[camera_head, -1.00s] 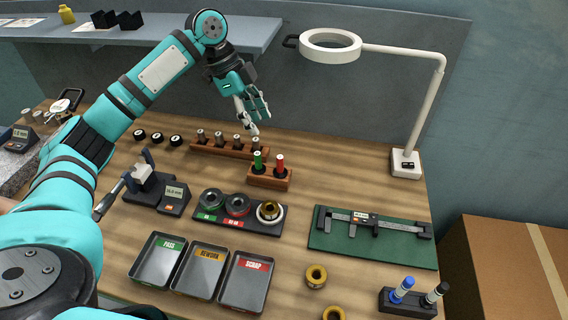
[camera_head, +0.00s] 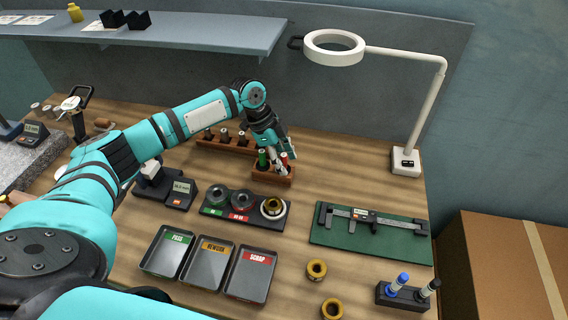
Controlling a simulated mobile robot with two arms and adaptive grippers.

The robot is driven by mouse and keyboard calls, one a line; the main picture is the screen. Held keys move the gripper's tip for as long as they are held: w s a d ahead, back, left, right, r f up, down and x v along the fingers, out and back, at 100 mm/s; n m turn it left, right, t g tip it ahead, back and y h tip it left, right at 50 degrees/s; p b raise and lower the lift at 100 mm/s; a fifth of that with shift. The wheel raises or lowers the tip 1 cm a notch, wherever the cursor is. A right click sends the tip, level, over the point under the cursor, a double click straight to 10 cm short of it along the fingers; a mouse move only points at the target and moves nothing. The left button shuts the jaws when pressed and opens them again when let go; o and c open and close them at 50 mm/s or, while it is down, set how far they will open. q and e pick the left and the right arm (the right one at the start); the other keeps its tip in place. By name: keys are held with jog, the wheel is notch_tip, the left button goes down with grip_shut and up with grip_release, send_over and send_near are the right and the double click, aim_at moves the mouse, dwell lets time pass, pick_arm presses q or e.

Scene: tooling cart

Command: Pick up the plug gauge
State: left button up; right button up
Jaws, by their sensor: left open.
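A small wooden stand (camera_head: 273,178) holds two upright plug-shaped pieces, one green (camera_head: 262,158) and one red (camera_head: 284,159); I take these for the plug gauges. My left gripper (camera_head: 280,163) is open, pointing down at the stand. Its light fingers are right by the red piece and partly cover it; I cannot tell whether they touch it. The green piece stands just left of the fingers. My right gripper is not in view.
A longer wooden rack (camera_head: 226,145) with several grey plugs stands behind, partly under my left arm. A dark ring holder (camera_head: 243,211) sits in front. A caliper lies on a green mat (camera_head: 330,236). A magnifier lamp (camera_head: 405,160) stands at the right.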

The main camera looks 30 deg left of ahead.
pick_arm(q)
jog(key=shift+f, duration=0.15)
grip_shut()
dwell(0.4)
jog(key=shift+r+b, duration=0.3)
jog(key=shift+r, duration=0.2)
notch_tip(320, 180, up, 2)
jog(key=shift+r+b, duration=0.1)
jog(key=shift+b, duration=0.4)
jog(key=s+d+r+b, duration=0.2)
jog(key=s+d+b, duration=0.15)
jog(key=s, duration=1.15)
jog(key=r+p, duration=0.1)
jog(key=p, duration=0.1)
jog(key=r+p, duration=0.3)
jog(key=p, duration=0.1)
jog(key=shift+s+d+r, duration=0.2)
jog(key=shift+s+d, duration=0.05)
jog(key=shift+d, duration=0.05)
